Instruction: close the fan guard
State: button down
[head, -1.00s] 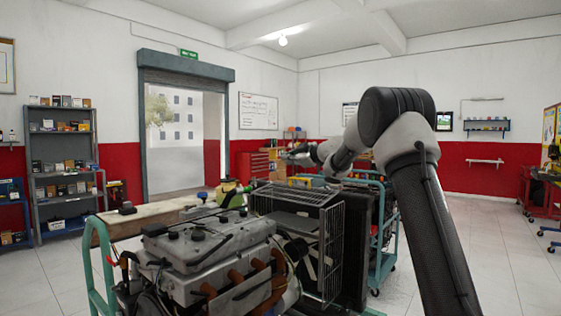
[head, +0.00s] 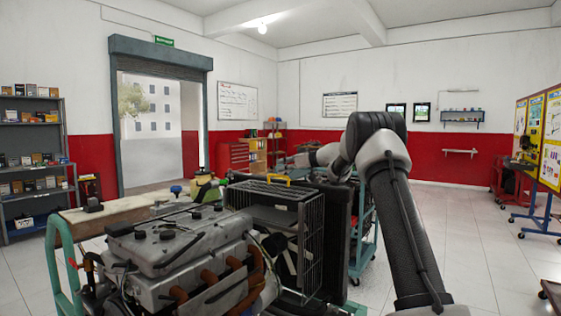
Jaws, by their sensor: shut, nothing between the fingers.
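The fan guard (head: 312,240) is a grey wire-mesh cage at the front of the engine (head: 180,245), beside the dark radiator (head: 338,235). Its top mesh (head: 265,190) lies flat and its side mesh stands upright. Dark fan parts show through and beside the mesh. I cannot tell how far the guard stands open. My arm rises from the lower right, bends at a dark elbow and reaches away to the left, above and beyond the radiator. My gripper (head: 291,161) is small and dark at its far end, shut and empty, apart from the guard in the picture.
A yellow handle (head: 279,179) shows behind the guard's top. A wooden bench (head: 120,213) stands left behind the engine, and a teal cart (head: 364,235) stands behind the radiator. Shelves (head: 33,165) line the left wall. The floor at right is open, with display boards (head: 540,135) beyond.

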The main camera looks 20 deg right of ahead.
jog(key=shift+w+d+f, duration=0.25)
jog(key=shift+d+f, duration=0.1)
jog(key=shift+f, duration=0.35)
jog(key=v, duration=1.2)
